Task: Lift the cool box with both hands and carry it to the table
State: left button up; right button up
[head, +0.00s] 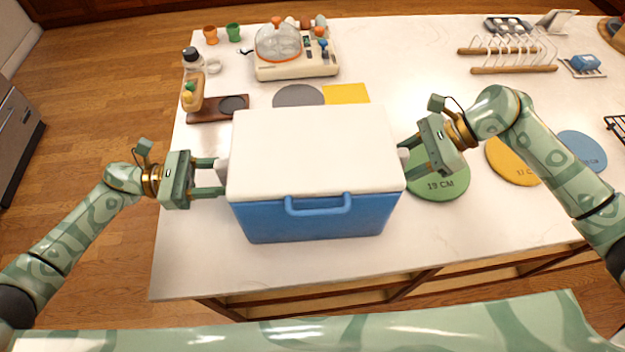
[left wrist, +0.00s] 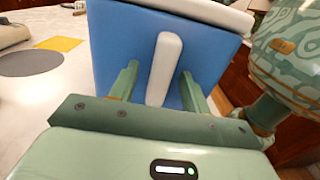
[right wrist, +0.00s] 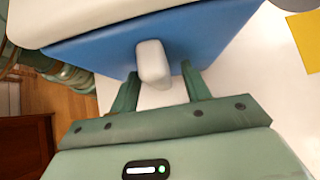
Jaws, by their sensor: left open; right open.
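The cool box (head: 318,150) has a blue body, a white lid and a blue front handle. In the head view it is over the white table (head: 210,265), and I cannot tell whether its underside touches the top. My left gripper (head: 222,176) is at its left side, with open fingers on either side of the white side handle (left wrist: 165,68). My right gripper (head: 404,158) is at its right side, with open fingers on either side of the other white handle (right wrist: 152,63). The underside of the box is hidden.
Behind the box are a grey disc (head: 298,95), a yellow square (head: 346,93) and an egg cooker (head: 294,69). A green disc (head: 440,186) lies close to the right gripper, with a yellow disc (head: 512,168) farther right. The table's front strip is clear.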

aim_at(409, 150)
jog(key=shift+a, duration=0.1)
pick_arm(q)
grip_shut()
pick_arm(e)
grip_shut()
pick_arm(q)
jog(key=shift+r, duration=0.15)
pick_arm(e)
jog(key=shift+r, duration=0.1)
